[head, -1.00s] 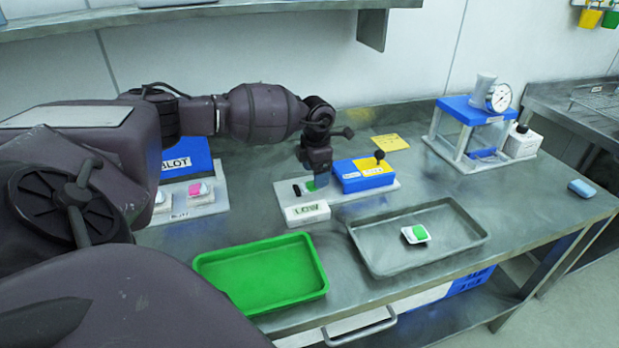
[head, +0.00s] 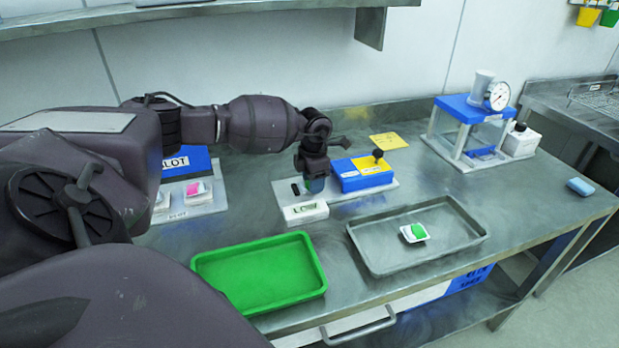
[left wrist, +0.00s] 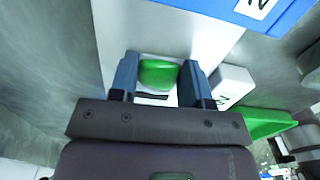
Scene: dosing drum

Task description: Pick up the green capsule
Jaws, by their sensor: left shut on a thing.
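My left gripper (head: 314,184) is over the white board on the bench, left of the blue and yellow box. In the left wrist view, the same gripper (left wrist: 160,76) has one blue finger on each side of the green capsule (left wrist: 159,73) and is shut on it. The capsule is mostly hidden by the fingers in the head view. I cannot tell whether it is clear of the board. My right gripper is not in view.
A white block labelled LOW (head: 305,212) sits just in front of the gripper. A green tray (head: 262,272) and a metal tray (head: 372,262) stand nearer; the metal one holds a white dish with a green piece (head: 416,231). A gauge stand (head: 468,108) is at right.

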